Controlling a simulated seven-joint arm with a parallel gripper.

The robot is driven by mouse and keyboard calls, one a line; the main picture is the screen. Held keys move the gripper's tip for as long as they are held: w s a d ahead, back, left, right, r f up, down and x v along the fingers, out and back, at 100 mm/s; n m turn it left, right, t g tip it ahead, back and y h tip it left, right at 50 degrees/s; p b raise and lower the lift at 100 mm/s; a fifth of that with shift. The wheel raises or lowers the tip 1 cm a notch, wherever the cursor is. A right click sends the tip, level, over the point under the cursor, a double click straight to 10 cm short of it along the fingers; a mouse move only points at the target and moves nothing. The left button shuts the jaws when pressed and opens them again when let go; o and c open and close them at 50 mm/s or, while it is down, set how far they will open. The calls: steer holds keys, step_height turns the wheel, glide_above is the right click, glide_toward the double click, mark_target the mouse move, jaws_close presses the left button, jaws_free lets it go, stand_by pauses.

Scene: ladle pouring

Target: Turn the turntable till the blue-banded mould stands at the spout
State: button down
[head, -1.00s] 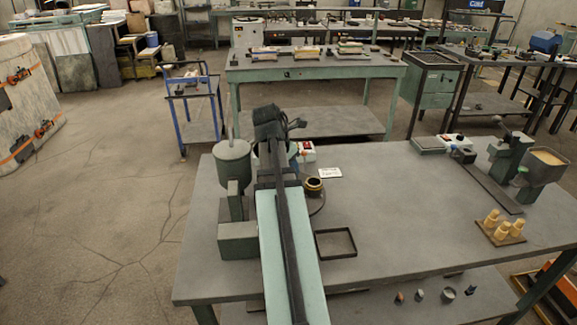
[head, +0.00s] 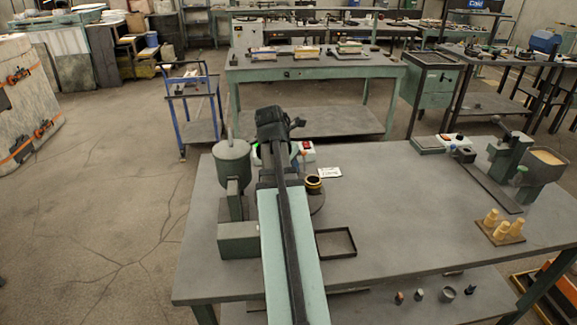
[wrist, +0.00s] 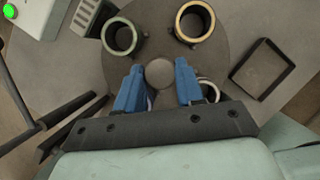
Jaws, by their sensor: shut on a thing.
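The round grey turntable (wrist: 160,38) lies under my gripper in the wrist view. My gripper (wrist: 161,80) has blue fingers on either side of the turntable's round centre knob (wrist: 159,73) and is shut on it. A green-banded mould (wrist: 107,37) stands at the upper left of the turntable and a yellow-banded mould (wrist: 180,21) at the upper right. The yellow-banded one also shows in the head view (head: 313,186). A pale-rimmed mould (wrist: 214,85) is partly hidden behind the right finger. I see no blue band. In the head view the pot (head: 232,160) stands left of my arm; its spout is hidden.
An empty dark tray (wrist: 262,68) lies right of the turntable. A white box with a lit green button (wrist: 10,11) is at the upper left. Dark bars (wrist: 70,125) stand close to my gripper's left.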

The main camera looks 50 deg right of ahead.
steer(key=c, duration=0.7)
jaws_free()
steer(key=shift+r, duration=0.1)
steer(key=v, duration=1.3)
steer(key=shift+a+r, duration=0.2)
steer(key=shift+r, duration=0.05)
